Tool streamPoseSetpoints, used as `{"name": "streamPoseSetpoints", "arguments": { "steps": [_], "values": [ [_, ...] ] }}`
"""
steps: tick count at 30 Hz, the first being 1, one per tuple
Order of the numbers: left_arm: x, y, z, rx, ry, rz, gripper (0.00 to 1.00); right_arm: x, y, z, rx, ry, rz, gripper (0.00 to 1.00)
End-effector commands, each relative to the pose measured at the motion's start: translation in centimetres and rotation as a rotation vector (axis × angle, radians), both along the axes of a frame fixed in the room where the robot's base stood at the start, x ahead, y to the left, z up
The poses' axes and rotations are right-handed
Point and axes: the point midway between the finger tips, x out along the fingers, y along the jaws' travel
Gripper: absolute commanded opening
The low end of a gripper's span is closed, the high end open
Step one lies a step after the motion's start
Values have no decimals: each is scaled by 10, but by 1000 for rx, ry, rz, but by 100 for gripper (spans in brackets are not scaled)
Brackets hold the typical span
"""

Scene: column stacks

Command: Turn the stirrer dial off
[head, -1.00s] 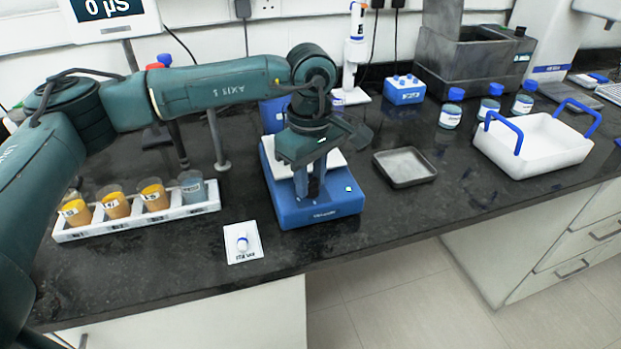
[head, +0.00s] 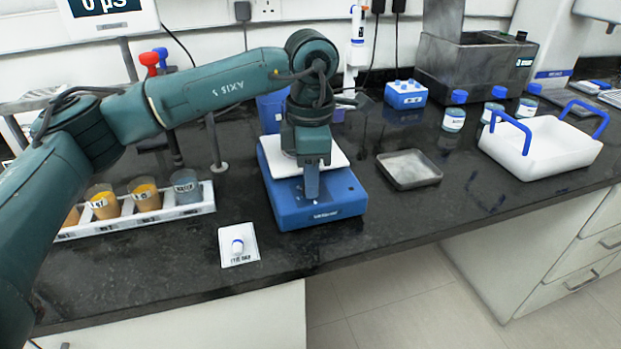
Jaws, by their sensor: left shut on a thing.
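The stirrer (head: 322,211) is a blue box with a white top plate (head: 340,158), standing near the bench's front edge. My left gripper (head: 312,194) points down at the front part of the stirrer and is shut. The dial is hidden behind the gripper's fingers, which close on it at the stirrer's sloping front. I cannot see which way the dial points. My right gripper is not in view.
A white rack (head: 140,219) with several cups stands at the left. A grey tray (head: 408,168) and a white blue-handled tub (head: 545,148) are to the right.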

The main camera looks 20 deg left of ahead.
Motion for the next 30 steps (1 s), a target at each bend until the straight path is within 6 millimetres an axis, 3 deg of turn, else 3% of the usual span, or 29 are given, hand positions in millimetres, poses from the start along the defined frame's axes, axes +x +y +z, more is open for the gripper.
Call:
{"name": "streamPoseSetpoints", "arguments": {
  "steps": [12,29,30],
  "values": [
    [0,0,0,-1,-2,191,5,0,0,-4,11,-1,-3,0],
    [1,0,1,-1,-3,220,5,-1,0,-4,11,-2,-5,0],
    [1,0,1,-1,-3,220,30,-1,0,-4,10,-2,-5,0]
  ]
}}
